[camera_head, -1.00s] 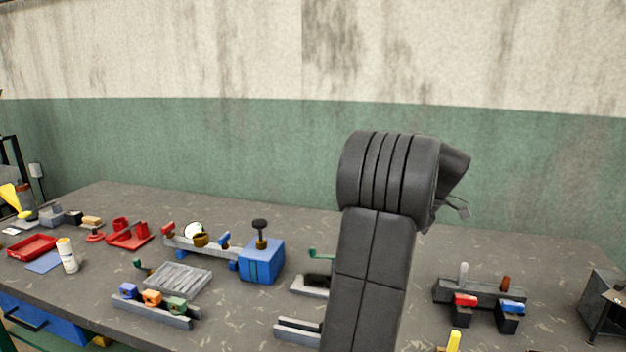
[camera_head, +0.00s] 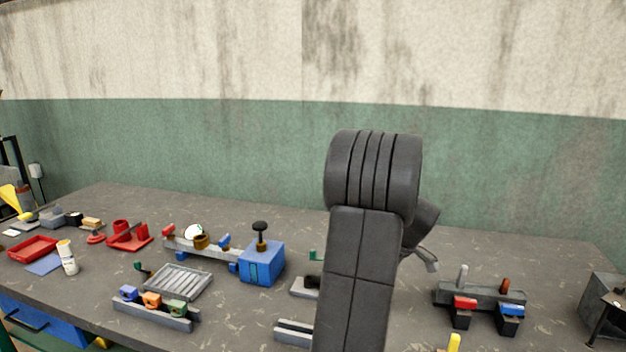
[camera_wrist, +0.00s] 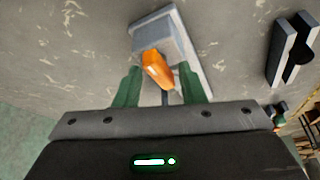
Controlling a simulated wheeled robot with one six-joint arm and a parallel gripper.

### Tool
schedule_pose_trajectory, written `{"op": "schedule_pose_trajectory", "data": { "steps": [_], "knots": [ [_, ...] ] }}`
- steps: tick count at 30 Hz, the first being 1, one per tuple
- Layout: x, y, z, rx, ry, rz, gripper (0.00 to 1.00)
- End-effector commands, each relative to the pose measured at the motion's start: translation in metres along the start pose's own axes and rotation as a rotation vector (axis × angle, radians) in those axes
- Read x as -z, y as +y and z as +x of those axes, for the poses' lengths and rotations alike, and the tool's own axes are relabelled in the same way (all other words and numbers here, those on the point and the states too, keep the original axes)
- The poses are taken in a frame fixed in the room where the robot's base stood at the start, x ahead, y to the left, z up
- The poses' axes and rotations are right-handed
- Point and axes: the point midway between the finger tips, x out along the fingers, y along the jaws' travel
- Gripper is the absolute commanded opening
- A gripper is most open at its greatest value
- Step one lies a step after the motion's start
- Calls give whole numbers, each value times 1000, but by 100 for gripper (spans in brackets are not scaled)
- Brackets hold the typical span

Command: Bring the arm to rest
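My gripper (camera_wrist: 158,68) shows in the wrist view with its two green fingers standing apart. An orange piece (camera_wrist: 158,71) appears between the fingers, with gaps on both sides, so it does not look gripped. Behind it a pale grey block (camera_wrist: 180,35) lies on the table. In the head view my arm stands upright in front of the bench and bends over at the top.
The workbench (camera_head: 400,330) holds a blue box with a black knob (camera_head: 262,262), a slatted tray (camera_head: 178,281), a rack with coloured blocks (camera_head: 155,311) and a grey rail fixture (camera_head: 480,294). A dark bracket (camera_wrist: 292,48) lies right in the wrist view. A wall stands behind.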

Motion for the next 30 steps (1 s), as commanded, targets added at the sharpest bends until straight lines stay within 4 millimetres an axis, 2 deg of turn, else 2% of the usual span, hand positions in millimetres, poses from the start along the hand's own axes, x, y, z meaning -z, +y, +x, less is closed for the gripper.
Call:
{"op": "schedule_pose_trajectory", "data": {
  "steps": [6,12,30],
  "knots": [
    [2,-2,-3,-65,0,155,36],
    [1,-2,-2,-99,0,238,36],
    [1,-8,-2,-101,-2,267,36]
  ]
}}
